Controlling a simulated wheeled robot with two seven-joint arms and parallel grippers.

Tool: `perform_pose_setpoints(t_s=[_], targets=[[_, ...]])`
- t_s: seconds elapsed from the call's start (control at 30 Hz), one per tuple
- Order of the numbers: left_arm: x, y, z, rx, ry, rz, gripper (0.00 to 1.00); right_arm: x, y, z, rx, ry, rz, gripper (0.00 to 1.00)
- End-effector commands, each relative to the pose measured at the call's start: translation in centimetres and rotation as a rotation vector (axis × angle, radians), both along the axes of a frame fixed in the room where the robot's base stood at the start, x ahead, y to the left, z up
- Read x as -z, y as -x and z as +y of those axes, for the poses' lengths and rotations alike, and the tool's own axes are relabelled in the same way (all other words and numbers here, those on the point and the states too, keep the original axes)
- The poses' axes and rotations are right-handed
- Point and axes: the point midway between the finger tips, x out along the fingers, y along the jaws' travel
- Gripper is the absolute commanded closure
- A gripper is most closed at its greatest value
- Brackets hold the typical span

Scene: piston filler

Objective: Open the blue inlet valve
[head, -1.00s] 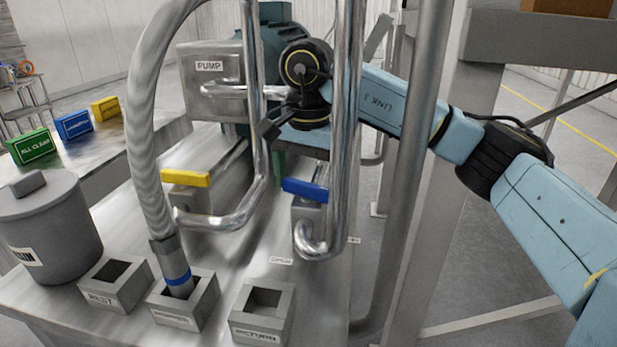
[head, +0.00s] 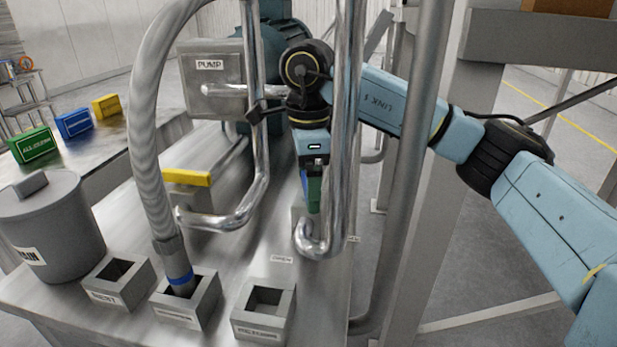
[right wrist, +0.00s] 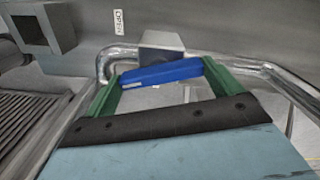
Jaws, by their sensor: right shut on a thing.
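The blue valve handle (right wrist: 160,73) lies between the two green fingers of my right gripper in the right wrist view, a finger at each end. The grey valve body (right wrist: 161,42) shows behind it. In the head view my right gripper (head: 313,195) points down at the valve beside the shiny bent pipe. It is shut on the handle. Its fingers are seen nearly edge-on, and only a sliver of blue shows there, so most of the handle is hidden. An OPEN label (right wrist: 118,20) is on the plate near the valve. My left gripper is not in view.
Shiny upright pipes (head: 346,120) stand close to my right gripper. A yellow-handled valve (head: 187,178) sits to the left, below the pump box (head: 212,80). A ribbed hose (head: 147,140) ends in the middle grey holder (head: 187,307). A grey lidded drum (head: 45,230) stands at left.

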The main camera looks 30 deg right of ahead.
Motion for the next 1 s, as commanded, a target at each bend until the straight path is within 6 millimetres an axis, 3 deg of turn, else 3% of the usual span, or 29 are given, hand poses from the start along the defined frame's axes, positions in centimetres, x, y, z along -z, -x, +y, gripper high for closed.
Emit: perform_pose_setpoints(t_s=[0.43, 1.0], targets=[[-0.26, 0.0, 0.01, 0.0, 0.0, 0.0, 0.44, -0.16, -0.04, -0.12, 0.281, 0.001, -0.004, 0.32], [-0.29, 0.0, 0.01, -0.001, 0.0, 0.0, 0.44, -0.15, -0.07, -0.12, 0.348, 0.001, -0.004, 0.32]])
